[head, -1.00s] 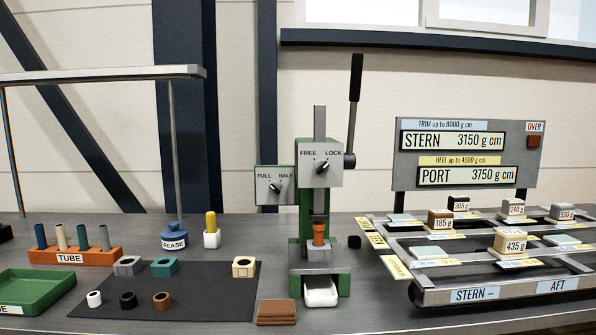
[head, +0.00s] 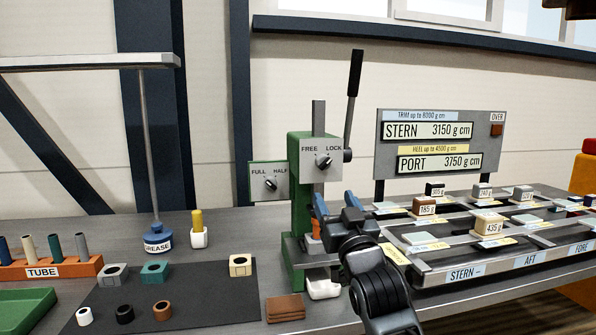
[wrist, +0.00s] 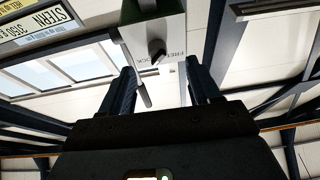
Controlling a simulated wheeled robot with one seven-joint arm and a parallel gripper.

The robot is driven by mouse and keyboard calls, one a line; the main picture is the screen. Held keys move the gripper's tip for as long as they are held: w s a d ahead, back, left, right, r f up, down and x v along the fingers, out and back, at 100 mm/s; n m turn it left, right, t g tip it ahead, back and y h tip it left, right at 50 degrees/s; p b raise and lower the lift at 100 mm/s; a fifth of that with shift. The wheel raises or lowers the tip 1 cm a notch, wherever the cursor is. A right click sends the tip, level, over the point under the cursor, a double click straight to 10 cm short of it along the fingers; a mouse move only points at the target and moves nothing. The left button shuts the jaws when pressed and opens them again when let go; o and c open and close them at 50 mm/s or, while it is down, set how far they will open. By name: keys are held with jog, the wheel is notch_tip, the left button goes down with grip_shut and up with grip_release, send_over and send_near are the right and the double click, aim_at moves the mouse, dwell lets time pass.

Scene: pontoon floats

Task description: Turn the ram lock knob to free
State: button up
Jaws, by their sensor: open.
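The ram lock knob (head: 324,162) is a small dark knob on the grey plate of the green press, under the words FREE and LOCK. Its pointer tilts up and right toward LOCK. My gripper (head: 336,204) is in front of the press, below the knob and its plate. It is open, with its two blue fingers spread and nothing visible between them. In the wrist view the knob (wrist: 157,52) shows upside down, beyond the fingertips and roughly between the fingers (wrist: 162,86), apart from both. My gripper hides part of the press's lower front.
A second knob (head: 270,184), marked FULL and HALF, is on a plate left of the ram lock knob. The press's long lever (head: 354,85) rises at its right. The weight rack (head: 440,272) stands close to my arm's right. A white tray (head: 323,289) sits at the press's foot.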

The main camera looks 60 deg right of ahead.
aim_at(325, 167)
jog(key=shift+h, duration=0.4)
jog(key=shift+s+r+p+x, duration=0.2)
jog(key=shift+p+x, duration=0.15)
jog(key=shift+x, duration=1.35)
jog(key=shift+s+r+p+x, duration=0.15)
jog(key=shift+p+x, duration=0.15)
jog(key=shift+x, duration=1.35)
jog(key=shift+s+r+p+x, duration=0.1)
jog(key=shift+r+p+x, duration=0.2)
jog(key=shift+x, duration=1.4)
jog(key=shift+w+f, duration=0.1)
jog(key=shift+c, duration=0.3)
jog(key=c, duration=1)
jog(key=shift+g, duration=0.3)
